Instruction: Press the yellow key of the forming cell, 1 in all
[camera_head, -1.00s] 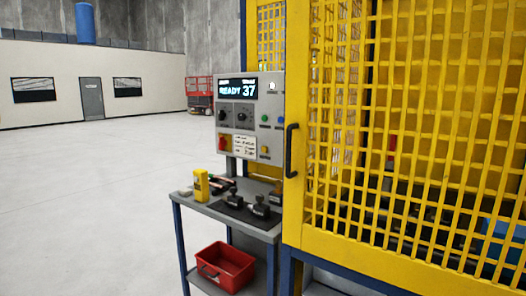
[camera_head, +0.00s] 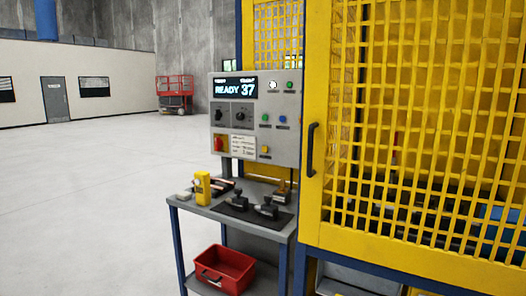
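The forming cell's grey control panel (camera_head: 237,140) is mounted beside the yellow mesh cage. Its display (camera_head: 235,87) reads READY 37. A small yellow key (camera_head: 265,150) sits at the panel's lower right. Above it are a green and a blue button, with a white and a green one near the top right. Neither of my grippers is in view.
A yellow mesh door (camera_head: 410,130) with a black handle (camera_head: 311,149) stands shut at the right. Below the panel is a grey bench (camera_head: 190,208) with a yellow handheld device (camera_head: 203,188) and black tools. A red bin (camera_head: 225,268) sits on its lower shelf. Open floor lies left.

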